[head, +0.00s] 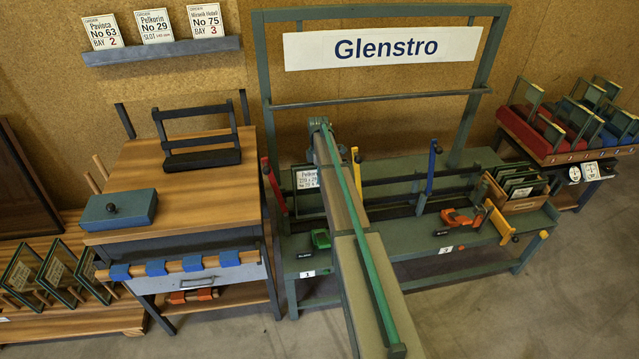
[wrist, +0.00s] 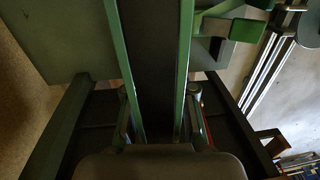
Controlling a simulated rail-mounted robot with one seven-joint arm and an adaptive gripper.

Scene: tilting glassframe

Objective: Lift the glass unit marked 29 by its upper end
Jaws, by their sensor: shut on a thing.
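The glass unit marked 29 (head: 307,180) stands in the left bay of the green bench, its white label facing forward. My arm crosses in front and hides its right part. In the wrist view, my gripper (wrist: 160,122) is shut, one finger on each side of a dark piece with green edges (wrist: 150,60). This appears to be the glass unit; no label shows on it there.
The green bench (head: 420,235) carries coloured upright levers, an orange tool (head: 462,218), a green tool (head: 320,239) and a wooden box of glass (head: 515,188). At left stand a wooden table with a black stand (head: 200,150) and a blue block (head: 120,209). Racked glass units flank both sides.

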